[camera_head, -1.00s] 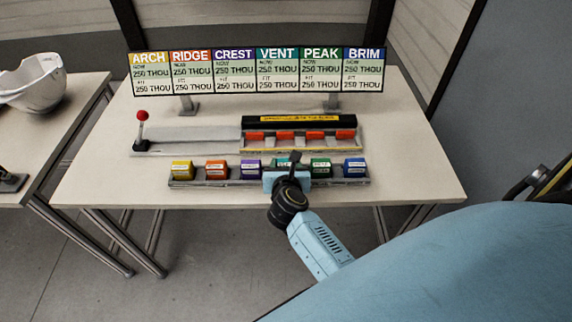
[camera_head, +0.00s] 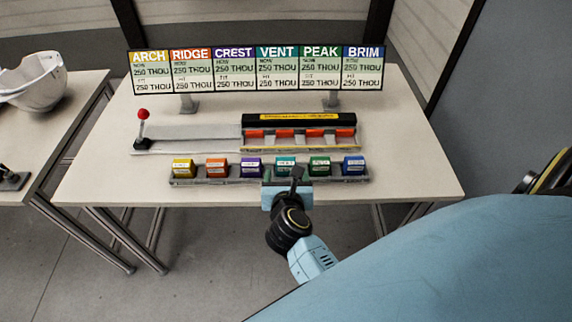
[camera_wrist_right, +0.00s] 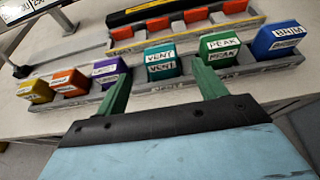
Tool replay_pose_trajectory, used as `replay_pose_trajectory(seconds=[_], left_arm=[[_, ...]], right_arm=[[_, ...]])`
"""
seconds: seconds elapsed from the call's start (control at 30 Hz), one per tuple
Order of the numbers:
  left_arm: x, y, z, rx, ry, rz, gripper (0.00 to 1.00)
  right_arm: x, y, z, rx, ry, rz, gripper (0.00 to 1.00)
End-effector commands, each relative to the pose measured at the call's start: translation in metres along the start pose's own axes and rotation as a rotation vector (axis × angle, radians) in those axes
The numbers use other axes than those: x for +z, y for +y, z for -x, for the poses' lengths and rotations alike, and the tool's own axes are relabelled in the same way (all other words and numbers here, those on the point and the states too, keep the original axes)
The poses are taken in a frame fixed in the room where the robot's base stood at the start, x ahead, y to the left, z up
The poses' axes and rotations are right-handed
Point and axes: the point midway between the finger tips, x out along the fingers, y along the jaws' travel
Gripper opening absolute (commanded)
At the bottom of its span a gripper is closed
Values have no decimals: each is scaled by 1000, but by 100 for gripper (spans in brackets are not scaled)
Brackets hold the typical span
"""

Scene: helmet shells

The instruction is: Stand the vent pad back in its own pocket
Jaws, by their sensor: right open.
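The vent pad (camera_head: 286,168) is a teal block with a white label. It stands in the grey rack (camera_head: 229,180), between the purple crest pad (camera_head: 251,168) and the green peak pad (camera_head: 320,167). In the right wrist view the vent pad (camera_wrist_right: 161,62) looks upright and seated, labelled VENT on top and front. My right gripper (camera_head: 295,180) is at the rack's front edge. In the wrist view its two green fingers (camera_wrist_right: 160,82) are spread apart, with the vent pad beyond and between them, touching neither finger. My left gripper is not in view.
Yellow arch (camera_head: 182,169), orange ridge (camera_head: 216,169) and blue brim (camera_head: 354,166) pads stand in the same rack. Behind it is a fixture with several orange blocks (camera_head: 285,133) and a red-knobbed lever (camera_head: 142,115). A sign board (camera_head: 256,71) stands at the back. The table front is clear.

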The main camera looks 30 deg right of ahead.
Motion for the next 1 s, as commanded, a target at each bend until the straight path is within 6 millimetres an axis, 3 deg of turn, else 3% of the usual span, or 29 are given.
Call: replay_pose_trajectory(seconds=[0.1,0.3,0.67,0.77,0.87,1.0], left_arm=[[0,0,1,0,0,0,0],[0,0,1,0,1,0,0],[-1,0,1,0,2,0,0],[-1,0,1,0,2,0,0],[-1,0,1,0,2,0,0],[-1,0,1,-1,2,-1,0]], right_arm=[[0,0,23,0,2,-2,70],[0,0,43,0,0,0,70],[-4,1,44,4,-8,44,70],[-19,6,40,22,-38,224,70],[-50,18,33,74,-96,571,70],[-123,37,32,228,-200,1196,70]])
